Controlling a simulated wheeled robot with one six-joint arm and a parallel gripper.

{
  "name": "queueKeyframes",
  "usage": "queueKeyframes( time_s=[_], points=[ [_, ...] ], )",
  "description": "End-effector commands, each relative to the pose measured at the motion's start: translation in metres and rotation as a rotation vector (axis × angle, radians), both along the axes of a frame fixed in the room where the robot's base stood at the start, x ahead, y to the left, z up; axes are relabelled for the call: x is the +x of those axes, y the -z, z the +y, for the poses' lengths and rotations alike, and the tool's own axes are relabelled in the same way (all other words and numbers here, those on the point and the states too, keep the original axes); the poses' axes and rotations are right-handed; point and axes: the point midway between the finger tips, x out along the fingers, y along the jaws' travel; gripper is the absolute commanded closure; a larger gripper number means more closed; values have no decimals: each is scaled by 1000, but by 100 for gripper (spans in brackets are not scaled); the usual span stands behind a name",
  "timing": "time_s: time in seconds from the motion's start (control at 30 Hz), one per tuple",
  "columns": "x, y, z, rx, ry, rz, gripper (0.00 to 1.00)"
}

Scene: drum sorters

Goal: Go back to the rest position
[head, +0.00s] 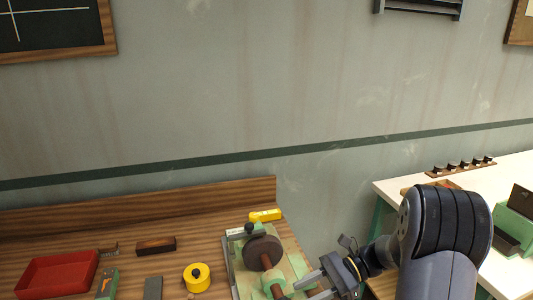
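My arm enters the head view from the lower right. My gripper (308,286) is low in the picture, just right of a green device (300,262) on the wooden bench. Its grey fingers point left, toward the brown spindle parts of the device. The lower finger is partly cut off by the picture's bottom edge. I cannot tell whether the fingers are apart or closed, or touching the device. The device carries a dark brown round drum (263,252) with a black knob above it.
The wooden bench (125,262) holds a red tray (58,275), a brown block (156,246), a yellow round container (197,277) and a yellow item (265,215). A white table (410,190) with a green machine (515,225) stands right.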

Motion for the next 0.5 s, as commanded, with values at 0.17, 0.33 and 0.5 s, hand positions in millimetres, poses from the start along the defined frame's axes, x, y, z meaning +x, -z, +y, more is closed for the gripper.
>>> queueKeyframes(
  time_s=[0.17,0.33,0.5],
  points=[
    [-11,10,34,-1,-4,3,62],
    [-15,13,52,-55,-1,-21,62],
    [-16,12,54,-196,-1,-63,62]
  ],
)
